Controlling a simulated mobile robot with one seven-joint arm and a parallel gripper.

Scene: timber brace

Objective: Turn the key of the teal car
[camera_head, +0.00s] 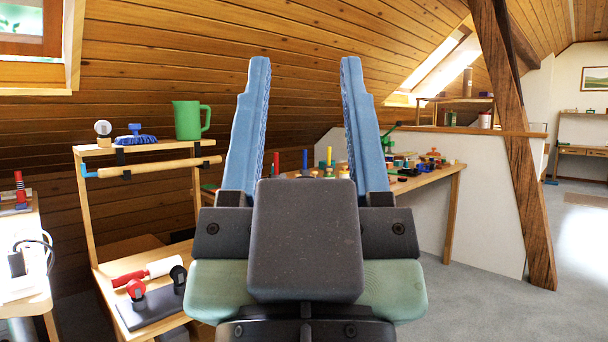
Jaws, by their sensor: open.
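My gripper (305,66) fills the middle of the head view. Its two blue fingers point up and stand wide apart, with nothing between them. I cannot make out a teal car or its key for certain. Several small coloured objects (403,162) lie on the wooden table (440,173) behind the gripper, too small to tell apart. The gripper is well in front of that table and touches nothing. Its body and right finger hide part of the table.
A wooden rack (88,215) at left carries a green jug (188,120), a blue knobbed object (135,136) and a rolling pin (158,168). A white-topped table (22,235) stands at far left. A slanted timber brace (520,150) is at right. Grey floor (470,300) is clear at right.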

